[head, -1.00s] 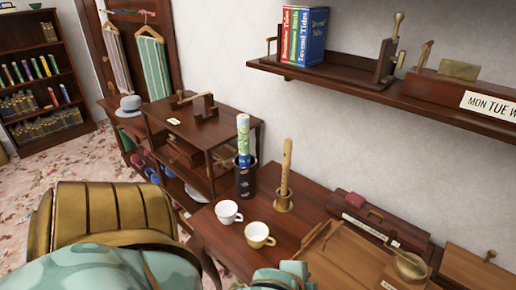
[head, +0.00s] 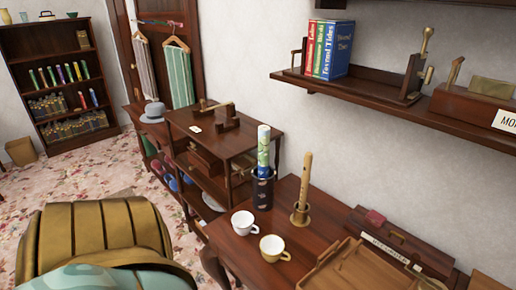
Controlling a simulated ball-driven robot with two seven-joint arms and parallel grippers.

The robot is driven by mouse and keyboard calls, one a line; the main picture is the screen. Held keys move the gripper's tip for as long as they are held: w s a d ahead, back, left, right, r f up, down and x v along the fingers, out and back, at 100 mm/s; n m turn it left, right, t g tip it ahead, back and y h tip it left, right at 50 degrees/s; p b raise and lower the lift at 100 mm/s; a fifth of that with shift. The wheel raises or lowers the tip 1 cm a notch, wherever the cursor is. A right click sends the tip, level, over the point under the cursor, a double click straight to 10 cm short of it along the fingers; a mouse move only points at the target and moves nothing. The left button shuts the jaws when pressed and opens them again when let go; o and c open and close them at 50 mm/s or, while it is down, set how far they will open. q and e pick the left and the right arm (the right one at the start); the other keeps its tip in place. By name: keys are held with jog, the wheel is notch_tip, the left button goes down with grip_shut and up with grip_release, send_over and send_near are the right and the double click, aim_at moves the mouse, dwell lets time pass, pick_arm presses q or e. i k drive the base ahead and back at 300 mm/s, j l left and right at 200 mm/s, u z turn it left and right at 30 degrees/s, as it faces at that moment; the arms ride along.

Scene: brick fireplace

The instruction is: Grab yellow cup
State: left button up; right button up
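The yellow cup (head: 274,248) stands upright on the dark wooden table (head: 318,204), near its left front edge. A white cup (head: 244,223) stands just behind it to the left. Neither cup is held. Part of my gold and teal arm shows at the lower left, apart from the cups. Neither of my grippers is in view.
Behind the cups stand a dark holder with a rolled green paper (head: 263,165) and a wooden flute in a brass stand (head: 302,195). A wooden tray (head: 352,270) lies to the right. A wall shelf (head: 385,92) hangs above.

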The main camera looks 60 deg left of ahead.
aim_at(272, 247)
jog(key=i+l+u, duration=0.1)
jog(key=u, duration=1.65)
